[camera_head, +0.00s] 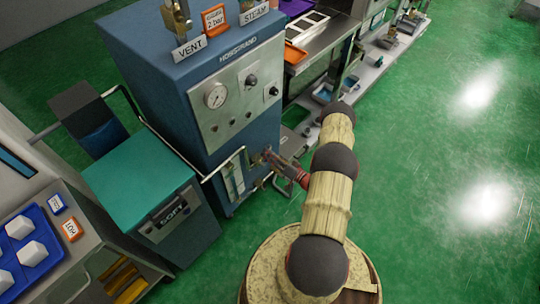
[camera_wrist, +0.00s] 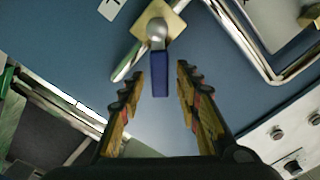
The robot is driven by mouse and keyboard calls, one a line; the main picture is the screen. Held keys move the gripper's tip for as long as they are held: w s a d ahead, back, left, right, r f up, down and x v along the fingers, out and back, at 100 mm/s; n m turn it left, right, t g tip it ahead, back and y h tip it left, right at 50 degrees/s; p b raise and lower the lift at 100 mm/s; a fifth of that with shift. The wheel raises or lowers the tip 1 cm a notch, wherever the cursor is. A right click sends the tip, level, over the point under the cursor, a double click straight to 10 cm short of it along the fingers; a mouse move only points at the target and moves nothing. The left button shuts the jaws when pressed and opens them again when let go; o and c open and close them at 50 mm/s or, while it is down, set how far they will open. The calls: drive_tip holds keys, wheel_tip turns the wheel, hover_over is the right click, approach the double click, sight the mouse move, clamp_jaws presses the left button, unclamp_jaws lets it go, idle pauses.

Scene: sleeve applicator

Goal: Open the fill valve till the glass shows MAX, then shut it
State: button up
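A valve with a blue lever (camera_wrist: 160,84) shows in the wrist view, with a silver pivot on a square brass fitting (camera_wrist: 157,22). My gripper (camera_wrist: 160,72) is open, its two fingers standing on either side of the lever with a gap to each. In the head view my gripper (camera_head: 268,156) is at the lower front of the blue machine (camera_head: 180,85), and the valve there is hidden or too small to make out. A pale upright panel, perhaps the level glass (camera_head: 233,182), stands left of my gripper; its level and MAX mark cannot be read.
Bent metal pipes (camera_wrist: 262,62) run close to the valve in the wrist view. A dial gauge (camera_head: 216,95) and knobs sit on the machine's panel. A teal-topped cabinet (camera_head: 140,175) stands at left. Green floor (camera_head: 440,150) is clear at right.

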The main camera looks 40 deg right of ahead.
drive_tip(key=c, duration=0.4)
clamp_jaws()
idle(0.5)
